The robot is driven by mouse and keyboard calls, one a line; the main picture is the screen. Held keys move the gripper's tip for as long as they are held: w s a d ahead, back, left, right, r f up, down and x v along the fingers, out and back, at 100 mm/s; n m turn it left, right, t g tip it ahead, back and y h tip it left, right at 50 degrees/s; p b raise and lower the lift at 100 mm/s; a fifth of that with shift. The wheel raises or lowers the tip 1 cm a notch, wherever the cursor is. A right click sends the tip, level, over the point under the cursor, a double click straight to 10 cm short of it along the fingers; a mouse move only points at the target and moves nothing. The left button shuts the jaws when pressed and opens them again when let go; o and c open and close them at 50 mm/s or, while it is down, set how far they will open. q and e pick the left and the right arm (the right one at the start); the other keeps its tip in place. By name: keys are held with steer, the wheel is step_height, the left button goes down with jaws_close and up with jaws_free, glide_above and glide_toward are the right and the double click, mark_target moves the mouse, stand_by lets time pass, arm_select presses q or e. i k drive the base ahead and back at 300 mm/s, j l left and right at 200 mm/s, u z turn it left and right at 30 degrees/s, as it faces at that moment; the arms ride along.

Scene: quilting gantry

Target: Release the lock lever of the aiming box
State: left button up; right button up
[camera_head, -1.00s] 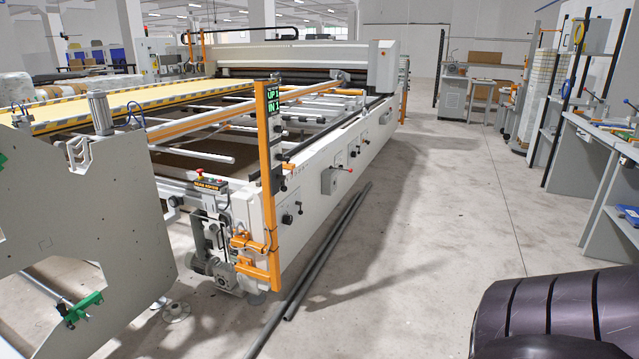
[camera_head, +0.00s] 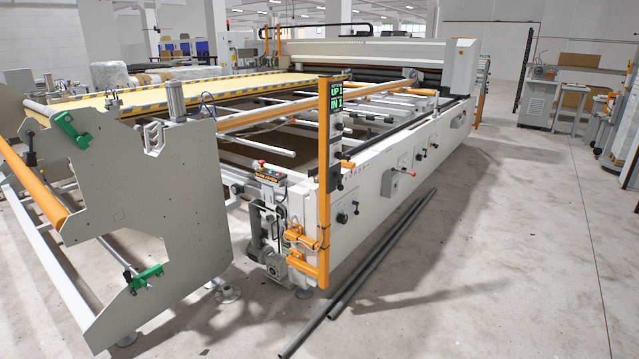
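The long white quilting gantry (camera_head: 370,205) fills the middle of the head view. A small grey box (camera_head: 391,184) on its side has a red-tipped lever (camera_head: 412,174) pointing right. Black knobs (camera_head: 342,218) sit nearer on the same side. An orange post (camera_head: 323,190) at the near corner carries a green-lettered display (camera_head: 337,95) reading "UP 1" and "IN 1". A small control box (camera_head: 268,175) with a red button stands left of the post. I cannot tell which of these is the aiming box or its lock lever. Neither gripper is in view.
A grey end plate (camera_head: 150,215) with green clamps (camera_head: 146,278) stands at the near left. Two grey pipes (camera_head: 372,262) lie on the floor along the machine. Open floor (camera_head: 490,260) lies to the right, with benches (camera_head: 570,118) at the far right.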

mark_target(341, 186)
steer(key=z, duration=0.2)
steer(key=i+l, duration=0.35)
steer(key=i, duration=0.2)
steer(key=i+l+u, duration=0.1)
steer(key=i+l, duration=0.2)
steer(key=i, duration=0.3)
steer(key=i+l, duration=0.4)
steer(key=i, duration=0.15)
steer(key=i+l, duration=0.4)
steer(key=i, duration=0.2)
steer(key=j+u, duration=0.05)
